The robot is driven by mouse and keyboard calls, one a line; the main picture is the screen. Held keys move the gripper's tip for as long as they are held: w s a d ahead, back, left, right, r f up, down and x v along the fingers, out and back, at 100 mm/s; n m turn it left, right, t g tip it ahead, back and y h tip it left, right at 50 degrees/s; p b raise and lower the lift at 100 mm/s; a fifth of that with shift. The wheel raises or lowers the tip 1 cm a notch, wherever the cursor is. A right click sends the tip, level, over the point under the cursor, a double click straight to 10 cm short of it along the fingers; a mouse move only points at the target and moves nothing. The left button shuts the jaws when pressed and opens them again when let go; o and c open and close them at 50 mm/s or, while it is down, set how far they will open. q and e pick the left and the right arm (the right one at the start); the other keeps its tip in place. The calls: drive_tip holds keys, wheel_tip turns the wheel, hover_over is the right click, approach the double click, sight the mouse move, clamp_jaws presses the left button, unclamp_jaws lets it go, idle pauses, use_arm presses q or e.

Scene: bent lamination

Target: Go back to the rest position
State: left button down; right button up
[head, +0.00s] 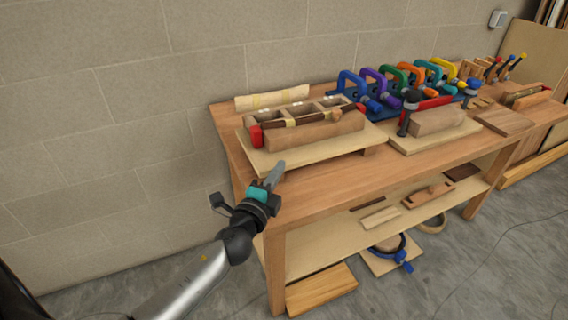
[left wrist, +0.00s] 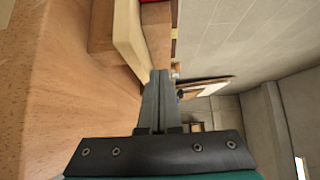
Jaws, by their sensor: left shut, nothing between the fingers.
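My left gripper (head: 277,173) is at the near left corner of the workbench in the head view, just in front of the pale board. It is shut with nothing between its fingers. In the left wrist view the closed fingers (left wrist: 158,100) point toward the edge of a pale board (left wrist: 128,40). I cannot tell whether they touch it. My right gripper is not in view.
The workbench (head: 330,187) carries a pale board (head: 262,160) with a wooden form (head: 320,132) and a red-ended clamp. Several coloured clamps (head: 400,80) stand behind. A lower shelf (head: 330,236) holds wood pieces. Floor left of the bench is clear.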

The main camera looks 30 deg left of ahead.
use_arm(q)
drive_tip(key=s, duration=0.4)
drive_tip(key=shift+d, duration=0.35)
drive_tip(key=shift+s, duration=0.75)
drive_tip(key=shift+s+d, duration=0.1)
drive_tip(key=shift+s, duration=0.2)
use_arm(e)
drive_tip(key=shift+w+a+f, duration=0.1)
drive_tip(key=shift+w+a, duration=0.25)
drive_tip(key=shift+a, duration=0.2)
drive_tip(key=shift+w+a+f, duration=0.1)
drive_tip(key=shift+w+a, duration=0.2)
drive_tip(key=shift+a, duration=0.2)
